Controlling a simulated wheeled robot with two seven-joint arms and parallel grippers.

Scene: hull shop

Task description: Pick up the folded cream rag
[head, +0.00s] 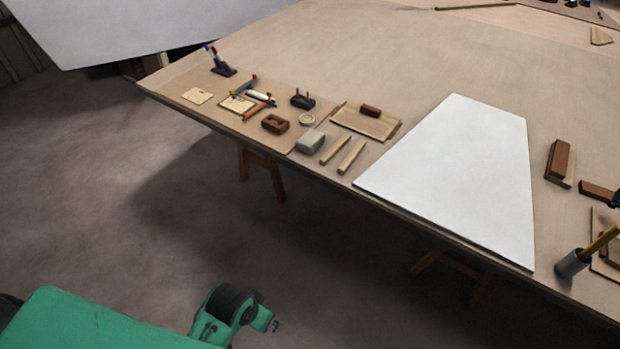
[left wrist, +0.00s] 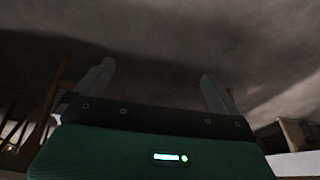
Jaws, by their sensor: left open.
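A small pale, rounded, folded-looking bundle (head: 311,142), which looks like the folded cream rag, lies near the front edge of the large table in the head view. It is beside a small round tin and left of two wooden strips. My left gripper (left wrist: 157,72) is open and empty in the left wrist view, its two fingers apart over dim floor. In the head view my green left arm is low at the bottom left, well short of the table; its fingers cannot be made out there. The rag is not recognisable in the left wrist view. My right gripper is not in view.
Near the rag are a brown block (head: 275,124), the tin (head: 306,120), wooden strips (head: 351,156) and a board (head: 364,122). A large white panel (head: 455,180) lies to the right. Trestle legs (head: 262,173) stand under the table. The floor before it is clear.

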